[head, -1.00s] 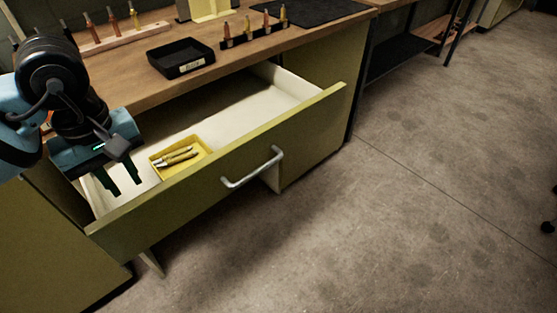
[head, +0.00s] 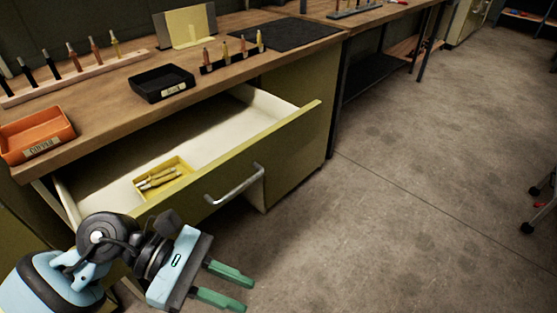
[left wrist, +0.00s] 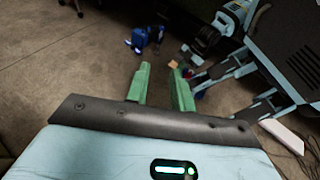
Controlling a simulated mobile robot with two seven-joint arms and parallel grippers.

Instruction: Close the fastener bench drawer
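The fastener bench drawer (head: 285,134) is olive green and stands pulled out from under the wooden bench top. Its silver bar handle (head: 236,188) is on the front face. A yellow tray (head: 180,184) with several small metallic pieces lies inside the drawer. My left gripper (head: 228,286) is in front of the drawer, below and beside the handle in the head view, not touching it. Its green fingers are apart with nothing between them, also in the left wrist view (left wrist: 161,90). My right gripper is not clearly visible in any view.
An orange tray (head: 36,136), a black tray (head: 162,82), fastener racks and a black mat (head: 282,35) are on the bench top (head: 105,88). The concrete floor (head: 400,210) to the right is open. A wheeled item (head: 541,205) stands at the right edge.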

